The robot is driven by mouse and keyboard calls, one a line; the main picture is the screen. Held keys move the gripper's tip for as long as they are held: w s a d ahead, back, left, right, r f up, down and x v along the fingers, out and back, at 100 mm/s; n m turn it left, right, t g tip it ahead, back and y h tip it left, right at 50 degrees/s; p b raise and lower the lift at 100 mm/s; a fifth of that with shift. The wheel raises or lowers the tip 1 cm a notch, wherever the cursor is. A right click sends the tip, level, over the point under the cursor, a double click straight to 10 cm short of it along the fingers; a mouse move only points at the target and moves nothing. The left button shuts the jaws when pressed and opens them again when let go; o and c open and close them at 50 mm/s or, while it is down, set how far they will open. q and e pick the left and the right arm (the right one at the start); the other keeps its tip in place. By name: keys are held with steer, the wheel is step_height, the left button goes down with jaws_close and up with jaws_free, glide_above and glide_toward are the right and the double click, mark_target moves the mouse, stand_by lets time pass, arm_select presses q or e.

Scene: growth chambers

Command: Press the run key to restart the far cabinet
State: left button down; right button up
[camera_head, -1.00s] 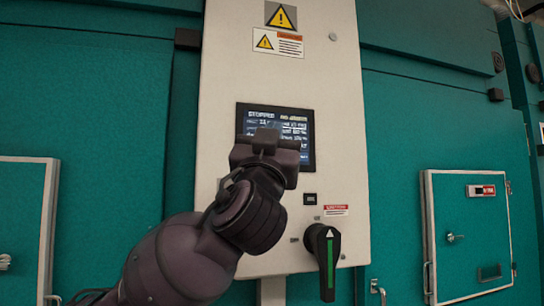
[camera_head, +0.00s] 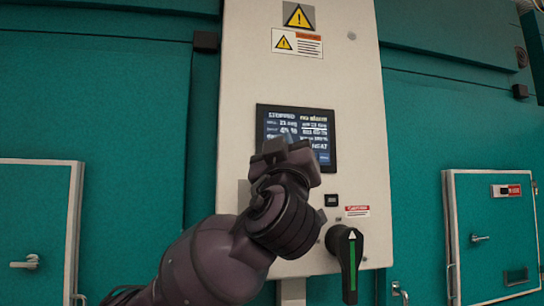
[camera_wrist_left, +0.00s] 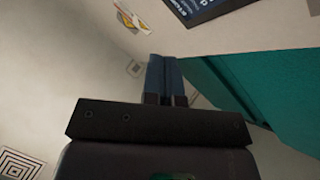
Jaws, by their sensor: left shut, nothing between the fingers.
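The cabinet's pale control panel (camera_head: 300,80) stands upright, with a dark screen (camera_head: 322,130) whose text reads STOPPED and no alarm. My left gripper (camera_head: 282,148) is in front of the screen's lower left part and hides it. In the left wrist view, its two blue-grey fingers (camera_wrist_left: 167,75) are together and empty. A corner of the screen shows in the left wrist view (camera_wrist_left: 197,8). I cannot make out a run key; part of the panel is hidden behind my left gripper and arm. My right gripper is not in view.
A black rotary handle (camera_head: 347,255) with a green stripe sticks out at the panel's lower right. A small black square (camera_head: 331,200) is above it. Teal walls with a left hatch (camera_head: 38,215) and a right hatch (camera_head: 492,225) flank the panel.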

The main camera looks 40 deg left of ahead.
arm_select(q)
steer(key=w+a, duration=0.5)
steer(key=a, duration=0.1)
steer(key=shift+a, duration=0.15)
steer(key=shift+w, duration=0.1)
stand_by(0.9)
stand_by(1.2)
steer(key=shift+w+a+b, duration=0.3)
steer(key=shift+w+b, duration=0.05)
steer(key=shift+s, duration=0.1)
